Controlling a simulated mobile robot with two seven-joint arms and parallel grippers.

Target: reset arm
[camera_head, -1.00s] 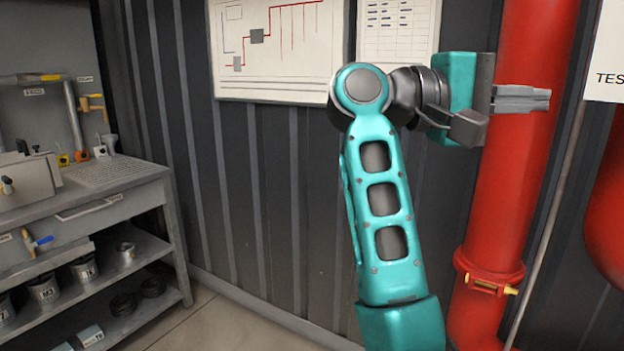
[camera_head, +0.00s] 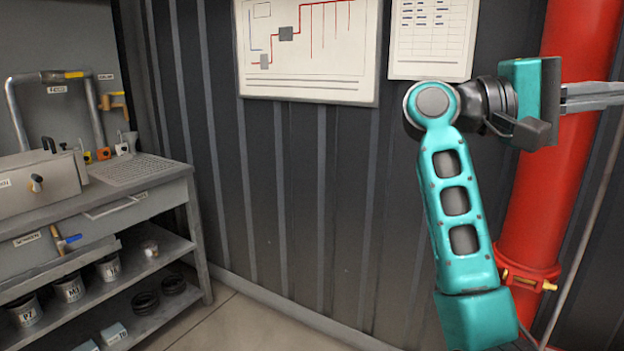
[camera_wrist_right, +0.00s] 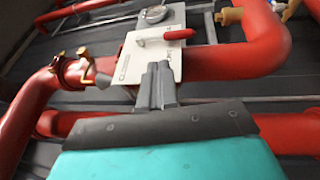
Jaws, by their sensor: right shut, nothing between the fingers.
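My right gripper (camera_head: 595,96) is at the upper right of the head view, in front of a red vertical pipe (camera_head: 560,190). Its fingers are together, with nothing between them, and point right. My teal arm rises to it from the lower right. In the right wrist view the gripper (camera_wrist_right: 158,70) shows shut fingers pointing towards a white plate (camera_wrist_right: 152,50) with a red handle (camera_wrist_right: 180,34). I cannot tell the exact gap to the plate. My left gripper is not in view.
A grey workbench (camera_head: 130,200) with shelves of cans stands at left. Wall charts (camera_head: 310,45) hang on the dark ribbed wall. Red pipes (camera_wrist_right: 250,45) and a gauge (camera_wrist_right: 155,14) lie ahead of the right wrist. The floor (camera_head: 225,325) between bench and arm looks clear.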

